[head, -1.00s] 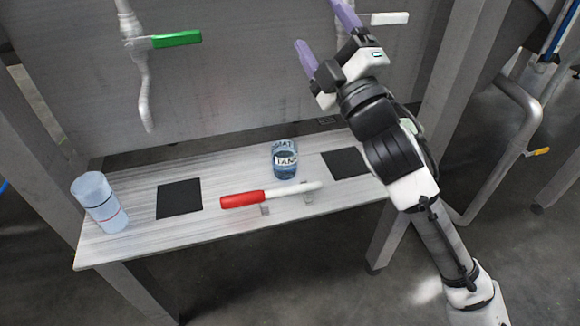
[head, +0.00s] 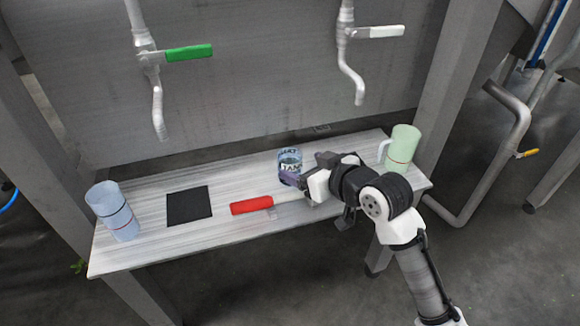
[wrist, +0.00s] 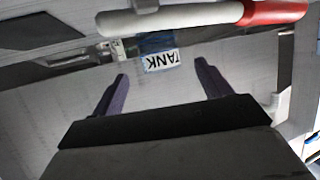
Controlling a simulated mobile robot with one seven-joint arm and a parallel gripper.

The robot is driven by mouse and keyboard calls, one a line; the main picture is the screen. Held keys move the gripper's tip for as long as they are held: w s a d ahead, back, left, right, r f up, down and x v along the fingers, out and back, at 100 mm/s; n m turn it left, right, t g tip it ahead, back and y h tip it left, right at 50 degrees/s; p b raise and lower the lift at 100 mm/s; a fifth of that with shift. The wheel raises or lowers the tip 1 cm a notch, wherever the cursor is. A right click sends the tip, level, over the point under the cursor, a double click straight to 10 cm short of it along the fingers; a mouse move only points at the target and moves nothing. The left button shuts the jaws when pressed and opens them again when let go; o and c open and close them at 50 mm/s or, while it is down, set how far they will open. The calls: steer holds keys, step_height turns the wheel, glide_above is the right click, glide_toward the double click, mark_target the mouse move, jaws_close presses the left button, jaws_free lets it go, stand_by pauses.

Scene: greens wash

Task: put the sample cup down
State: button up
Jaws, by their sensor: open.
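The sample cup, a small clear blue cup with a label reading TANK (head: 290,161), stands on the pale bench (head: 140,240). In the wrist view its label shows upside down (wrist: 161,62), beyond and between my fingertips. My gripper (head: 293,180) is open, low over the bench at the cup's near side. Its purple fingers are spread in the wrist view (wrist: 160,70), with nothing clearly held. Whether a finger touches the cup I cannot tell. The cup's lower part is partly hidden by my gripper.
A black mat (head: 189,206) and a bluish beaker (head: 113,211) are at left. A light green mug (head: 401,148) is at right. Taps with green (head: 189,52) and white (head: 373,31) levers hang above.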

mark_target(283, 157)
steer(key=p+x, duration=0.2)
steer(key=x, duration=0.3)
steer(key=shift+w+a+p, duration=0.25)
steer(key=shift+w+p, duration=0.05)
steer(key=shift+p, duration=0.05)
steer(key=shift+w+a+f, duration=0.3)
steer(key=shift+w+f, duration=0.1)
steer(key=shift+w, duration=0.05)
steer(key=c, duration=1.1)
steer(key=shift+c, duration=0.6)
steer(key=shift+r, duration=0.15)
